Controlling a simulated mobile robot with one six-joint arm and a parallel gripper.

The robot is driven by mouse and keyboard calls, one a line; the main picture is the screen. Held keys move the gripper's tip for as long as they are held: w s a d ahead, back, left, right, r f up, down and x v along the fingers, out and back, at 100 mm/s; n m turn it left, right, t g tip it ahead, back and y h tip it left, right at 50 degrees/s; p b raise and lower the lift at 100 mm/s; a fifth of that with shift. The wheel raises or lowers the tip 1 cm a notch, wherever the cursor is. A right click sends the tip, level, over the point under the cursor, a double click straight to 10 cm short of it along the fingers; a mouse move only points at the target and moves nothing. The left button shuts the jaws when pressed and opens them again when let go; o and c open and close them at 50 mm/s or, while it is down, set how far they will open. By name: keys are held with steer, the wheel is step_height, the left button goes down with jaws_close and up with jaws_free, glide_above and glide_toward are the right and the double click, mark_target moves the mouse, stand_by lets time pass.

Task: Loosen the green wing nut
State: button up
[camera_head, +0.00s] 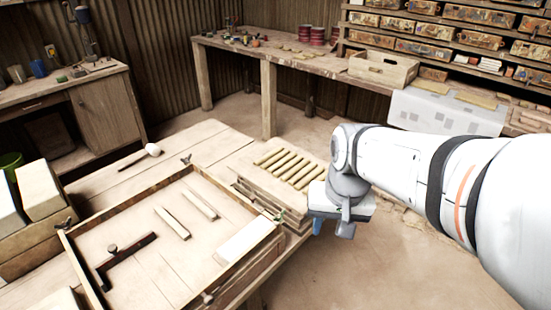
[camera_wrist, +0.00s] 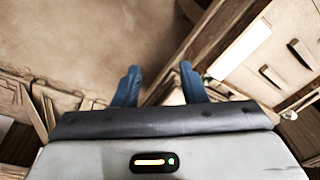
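The green wing nut (camera_head: 281,215) is a small green piece at the right corner of the wooden press frame (camera_head: 205,175). In the wrist view a small pale and greenish piece just right of the right fingertip may be it, but it is too small to be sure. My gripper (camera_head: 318,227) hangs to the right of the nut in the head view, apart from it, with blue fingertips pointing down. In the wrist view my gripper (camera_wrist: 159,82) is open, with nothing between its fingers.
Dark wing nuts sit at the other corners, one at the back (camera_head: 186,160). Inside the frame lie two pale bars, a white block (camera_head: 243,241) and a dark L-shaped tool (camera_head: 122,262). Open floor lies right.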

steer(key=w+a+f+m+g+y+p, duration=0.1)
steer(key=w+a+m+g, duration=0.25)
steer(key=w, duration=0.85)
steer(key=m+g+y+p, duration=0.1)
steer(key=m+y+p, duration=0.1)
steer(key=m, duration=0.2)
glide_toward(279, 216)
steer(key=x, duration=0.8)
steer(key=shift+r, duration=0.1)
steer(key=shift+c, duration=0.2)
